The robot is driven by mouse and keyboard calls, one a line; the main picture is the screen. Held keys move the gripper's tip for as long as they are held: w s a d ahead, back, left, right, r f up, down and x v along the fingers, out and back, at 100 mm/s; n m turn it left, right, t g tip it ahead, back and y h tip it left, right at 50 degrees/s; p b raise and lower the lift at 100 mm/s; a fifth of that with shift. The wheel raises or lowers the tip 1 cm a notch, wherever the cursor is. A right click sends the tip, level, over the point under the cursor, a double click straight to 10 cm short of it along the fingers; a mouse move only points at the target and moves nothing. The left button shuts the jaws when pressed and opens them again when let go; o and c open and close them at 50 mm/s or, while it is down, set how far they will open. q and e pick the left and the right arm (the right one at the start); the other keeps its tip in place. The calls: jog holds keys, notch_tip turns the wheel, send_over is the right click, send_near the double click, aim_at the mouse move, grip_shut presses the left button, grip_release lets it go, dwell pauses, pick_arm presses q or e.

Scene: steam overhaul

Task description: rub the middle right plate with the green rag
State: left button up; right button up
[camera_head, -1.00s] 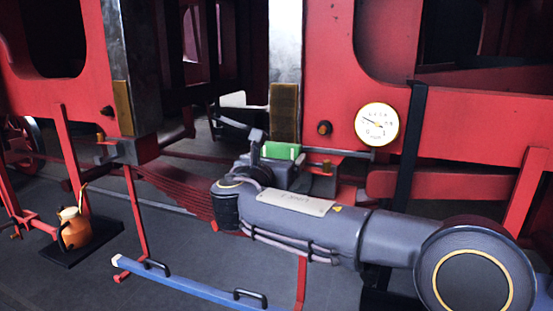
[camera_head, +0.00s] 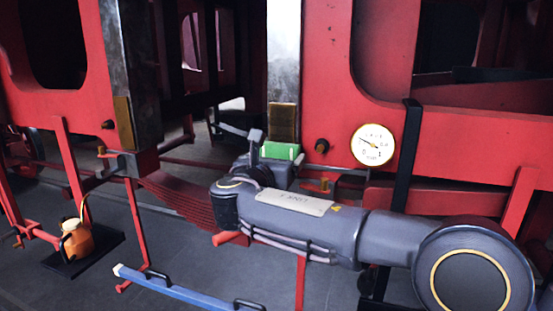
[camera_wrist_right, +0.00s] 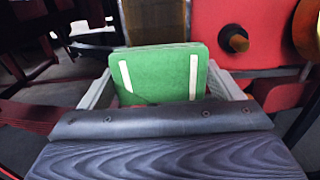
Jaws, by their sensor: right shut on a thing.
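The green rag (camera_head: 280,151) is a thick folded pad in my right gripper (camera_head: 279,156). In the right wrist view the rag (camera_wrist_right: 160,72) stands upright between the two grey fingers, with two pale strips on its near face. A worn brass plate (camera_head: 283,121) sits on the red frame, under a bright steel strip, right behind and above the rag. In the wrist view the plate (camera_wrist_right: 155,20) rises behind the rag's top edge, which hides its lower part. I cannot tell whether rag and plate touch. My left gripper is out of view.
A second brass plate (camera_head: 124,123) is on the dark post at left. A round gauge (camera_head: 373,145) and a brown knob (camera_head: 322,146) are right of the rag. An orange oil can (camera_head: 77,242) stands on a black shelf at lower left. A blue bar (camera_head: 185,289) lies low in front.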

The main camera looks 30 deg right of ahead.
aim_at(282, 105)
jog(key=shift+d+r+p, duration=0.1)
jog(key=shift+r+p, duration=3.35)
jog(key=shift+r, duration=0.35)
jog(key=shift+r+p, duration=1.65)
jog(key=shift+r, duration=0.3)
jog(key=shift+w, duration=0.1)
jog(key=shift+f, duration=0.1)
notch_tip(282, 105, down, 16)
jog(key=b, duration=1.1)
jog(key=v, duration=0.6)
jog(key=shift+r, duration=0.2)
